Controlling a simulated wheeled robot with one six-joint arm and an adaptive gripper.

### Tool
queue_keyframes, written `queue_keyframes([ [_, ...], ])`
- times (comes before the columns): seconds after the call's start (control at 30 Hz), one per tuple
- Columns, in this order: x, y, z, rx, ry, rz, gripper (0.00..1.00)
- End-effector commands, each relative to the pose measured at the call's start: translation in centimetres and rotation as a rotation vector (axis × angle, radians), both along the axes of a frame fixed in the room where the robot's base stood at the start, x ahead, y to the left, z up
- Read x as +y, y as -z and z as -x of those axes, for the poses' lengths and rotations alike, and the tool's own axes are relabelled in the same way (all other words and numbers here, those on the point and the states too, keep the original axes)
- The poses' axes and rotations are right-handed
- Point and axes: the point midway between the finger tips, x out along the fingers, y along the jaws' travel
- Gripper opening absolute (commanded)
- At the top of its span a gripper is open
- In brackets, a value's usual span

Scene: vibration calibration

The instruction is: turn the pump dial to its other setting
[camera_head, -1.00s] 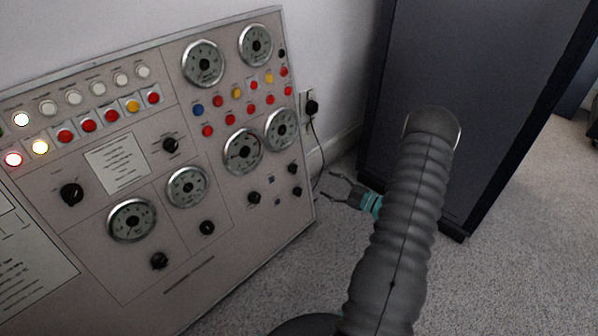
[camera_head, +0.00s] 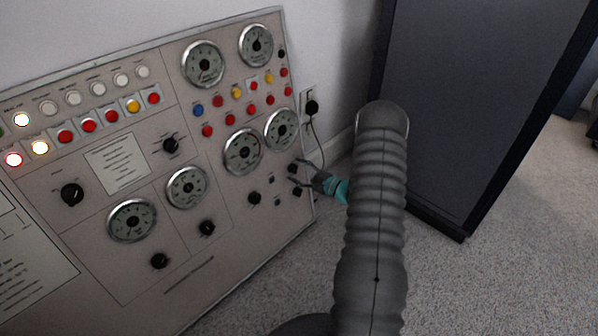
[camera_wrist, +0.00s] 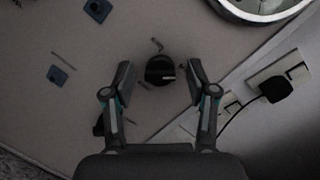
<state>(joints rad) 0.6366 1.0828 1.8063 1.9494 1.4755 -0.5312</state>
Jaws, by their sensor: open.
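A black round dial (camera_head: 293,168) with a pale pointer line is on the lower right of the grey panel (camera_head: 215,265). In the wrist view this dial (camera_wrist: 160,70) lies between my gripper's two fingers, with a gap visible on each side. My gripper (camera_head: 299,174) is open and reaches the panel's right edge from the right. In the wrist view my gripper (camera_wrist: 160,78) has its fingers spread around the dial. I cannot tell the exact depth between the fingertips and the panel, and no label naming the dial is legible.
A second black knob (camera_head: 297,191) sits just below, and another (camera_head: 254,198) to the left. A gauge (camera_head: 281,129) is above. A wall outlet with a black plug (camera_head: 312,107) and hanging cable is close to the panel's right edge. A dark cabinet (camera_head: 470,90) stands to the right.

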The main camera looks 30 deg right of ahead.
Motion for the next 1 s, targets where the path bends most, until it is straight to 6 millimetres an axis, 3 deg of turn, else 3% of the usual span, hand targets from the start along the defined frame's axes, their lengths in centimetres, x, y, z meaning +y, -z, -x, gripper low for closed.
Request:
queue_keyframes([
  [0.13,0.00,0.01,0.01,0.000,0.000,0.000,0.57],
  [0.37,0.01,0.00,0.02,0.000,0.000,0.000,0.03],
  [0.4,0.01,0.00,0.02,0.000,0.000,0.000,0.00],
  [0.73,0.01,0.20,0.00,-0.014,-0.009,0.036,0.00],
  [1.0,0.00,0.39,-0.06,-0.070,-0.041,0.187,0.00],
])
